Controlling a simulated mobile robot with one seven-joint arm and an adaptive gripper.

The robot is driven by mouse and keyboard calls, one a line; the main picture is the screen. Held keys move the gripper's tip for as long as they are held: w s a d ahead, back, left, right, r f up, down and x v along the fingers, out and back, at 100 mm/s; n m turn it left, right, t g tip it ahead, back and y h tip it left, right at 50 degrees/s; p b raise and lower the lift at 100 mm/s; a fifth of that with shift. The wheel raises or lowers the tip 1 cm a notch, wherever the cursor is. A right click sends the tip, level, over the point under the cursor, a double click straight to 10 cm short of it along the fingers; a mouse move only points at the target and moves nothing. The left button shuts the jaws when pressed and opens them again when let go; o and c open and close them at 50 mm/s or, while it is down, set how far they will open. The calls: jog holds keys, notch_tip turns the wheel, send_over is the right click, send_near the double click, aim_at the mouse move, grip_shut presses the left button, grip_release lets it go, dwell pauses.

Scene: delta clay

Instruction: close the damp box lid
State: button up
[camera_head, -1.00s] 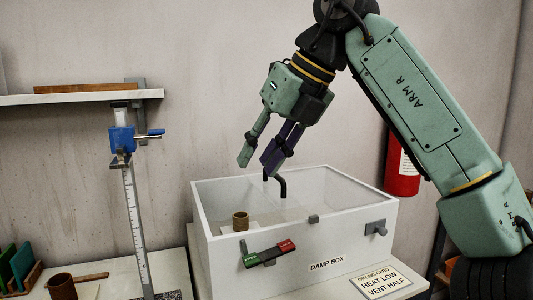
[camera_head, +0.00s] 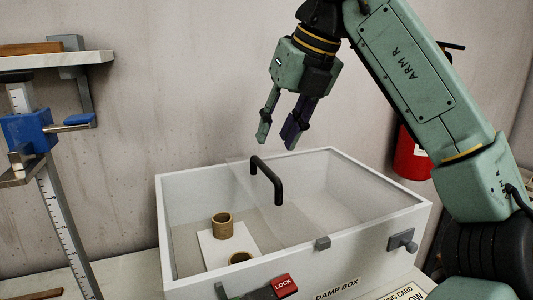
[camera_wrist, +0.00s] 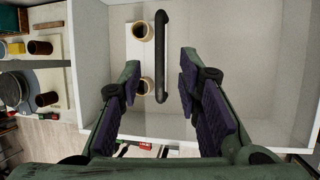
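The damp box (camera_head: 190,262) is a white open-topped box on the table. A clear lid panel (camera_head: 292,222) with a black arched handle (camera_head: 281,190) lies at its top; its edges are faint, and the left part over the cups looks uncovered. My gripper (camera_head: 276,142) is open and empty above the handle, apart from it. In the wrist view the handle (camera_wrist: 161,57) runs lengthwise ahead of the gap between the two spread fingers of my gripper (camera_wrist: 158,90).
A red LOCK lever (camera_head: 284,286) and a grey latch (camera_head: 403,240) are on the front. A blue-clamped ruler stand (camera_head: 30,132) stands left; a red extinguisher (camera_head: 410,158) is behind right.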

aim_at(263, 163)
jog(key=x, duration=0.6)
jog(key=shift+w+a+f+p, duration=0.1)
jog(key=shift+p, duration=0.3)
grip_shut()
dwell(0.4)
